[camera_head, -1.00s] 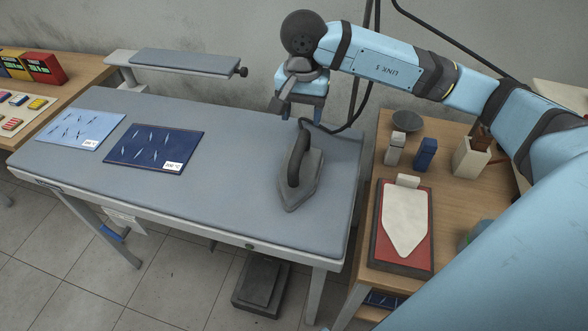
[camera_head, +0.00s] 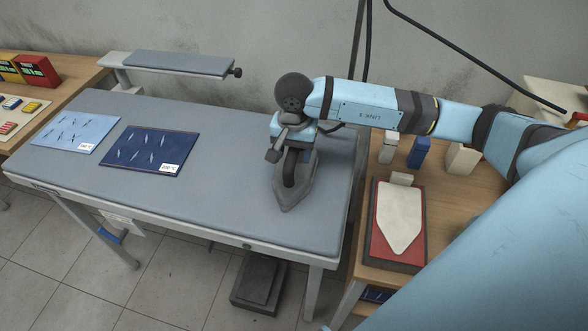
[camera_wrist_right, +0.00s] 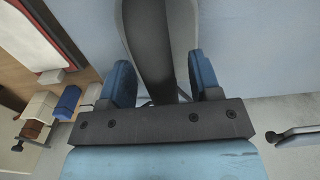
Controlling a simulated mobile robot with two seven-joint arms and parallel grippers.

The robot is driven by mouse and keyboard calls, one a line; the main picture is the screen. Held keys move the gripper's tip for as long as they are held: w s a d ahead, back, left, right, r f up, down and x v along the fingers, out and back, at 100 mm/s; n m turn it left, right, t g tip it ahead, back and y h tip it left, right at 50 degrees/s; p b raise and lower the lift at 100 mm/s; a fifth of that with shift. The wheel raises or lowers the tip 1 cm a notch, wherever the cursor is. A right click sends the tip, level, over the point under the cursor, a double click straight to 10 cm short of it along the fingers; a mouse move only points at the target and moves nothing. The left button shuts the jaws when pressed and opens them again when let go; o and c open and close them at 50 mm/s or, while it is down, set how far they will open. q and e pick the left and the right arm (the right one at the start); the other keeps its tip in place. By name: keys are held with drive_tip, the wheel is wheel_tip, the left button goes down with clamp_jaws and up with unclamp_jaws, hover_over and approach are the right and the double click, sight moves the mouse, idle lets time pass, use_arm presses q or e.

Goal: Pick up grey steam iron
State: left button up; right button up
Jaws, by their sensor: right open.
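The grey steam iron (camera_head: 297,190) sits flat on the right part of the grey padded ironing table (camera_head: 225,200), its tip toward the table's front edge. My right gripper (camera_head: 290,148) is over the rear of the iron, at its handle. In the right wrist view the two blue fingers of the gripper (camera_wrist_right: 160,82) are open, one on each side of the dark handle (camera_wrist_right: 155,45), with a visible gap at the right finger. Contact at the left finger cannot be told. My left gripper is not in view.
A light blue cloth (camera_head: 77,131) and a navy cloth (camera_head: 145,150) lie left on the table. At right, a wooden side table (camera_head: 450,200) holds a red-framed iron rest (camera_head: 400,225) and small containers. A narrow sleeve board (camera_head: 178,62) stands behind.

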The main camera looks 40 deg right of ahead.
drive_tip(key=shift+c, duration=0.3)
clamp_jaws()
idle(1.0)
drive_tip(key=shift+w+r, duration=0.15)
drive_tip(key=shift+r, duration=0.05)
